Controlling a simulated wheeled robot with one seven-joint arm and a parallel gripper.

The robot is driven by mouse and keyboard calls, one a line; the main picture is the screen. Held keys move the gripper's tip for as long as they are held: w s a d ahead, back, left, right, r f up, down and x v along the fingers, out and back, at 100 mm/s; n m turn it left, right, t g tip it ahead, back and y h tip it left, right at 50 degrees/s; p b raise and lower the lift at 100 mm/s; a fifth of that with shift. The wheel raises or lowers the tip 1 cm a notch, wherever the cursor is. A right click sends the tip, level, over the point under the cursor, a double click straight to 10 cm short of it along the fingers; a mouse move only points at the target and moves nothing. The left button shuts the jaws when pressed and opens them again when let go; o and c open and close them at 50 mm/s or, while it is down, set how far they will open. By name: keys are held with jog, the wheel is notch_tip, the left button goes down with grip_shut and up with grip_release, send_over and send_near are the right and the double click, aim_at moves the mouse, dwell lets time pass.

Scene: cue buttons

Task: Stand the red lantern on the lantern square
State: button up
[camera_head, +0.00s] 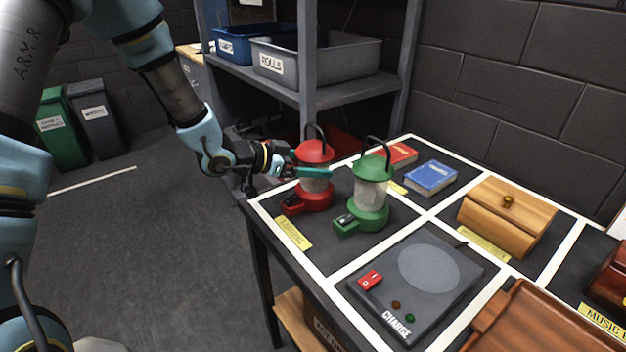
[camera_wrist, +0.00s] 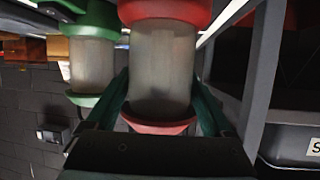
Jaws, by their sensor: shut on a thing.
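The red lantern (camera_head: 316,190) stands upright on the lantern square (camera_head: 323,258), towards its back left, with its black handle up. My gripper (camera_head: 314,172) is shut on the red lantern around its pale middle. In the wrist view the fingers lie on both sides of the red lantern's cylinder (camera_wrist: 162,65). The green lantern (camera_head: 370,195) stands on the same square, just right of the red one. It also shows in the wrist view (camera_wrist: 92,62), left of the red lantern. A yellow label (camera_head: 293,232) marks the square's front left edge. Whether the red base fully touches the square is hard to tell.
A charge pad (camera_head: 428,272) with a red switch lies in front and right, its round plate empty. A red book (camera_head: 400,154), a blue book (camera_head: 431,177) and a wooden box (camera_head: 507,217) fill squares behind. A shelf post (camera_head: 307,70) rises close behind my gripper.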

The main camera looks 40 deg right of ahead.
grip_shut()
jog(key=shift+r, duration=0.1)
